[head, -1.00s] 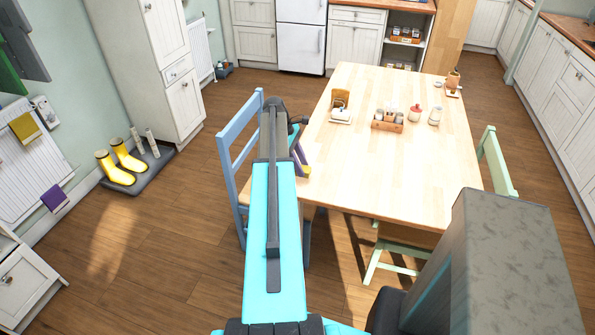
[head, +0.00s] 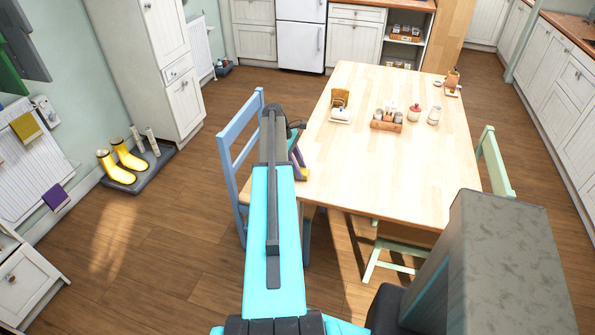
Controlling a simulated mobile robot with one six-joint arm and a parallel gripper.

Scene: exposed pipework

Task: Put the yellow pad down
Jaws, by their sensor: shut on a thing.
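A small yellow piece, which I take for the yellow pad (head: 304,174), shows at the tip of my gripper (head: 300,164), beside the near left corner of the wooden table (head: 400,180). Most of the pad is hidden behind my arm. My gripper is shut on it, and only a narrow part of the gripper shows past the dark wrist. I cannot tell whether the pad touches the table top.
A blue chair (head: 232,150) stands at the table's left, behind my arm. A green chair (head: 492,165) is at the right. A wooden caddy (head: 386,125) with jars and other small items stand toward the far side. The near and middle table top is clear.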

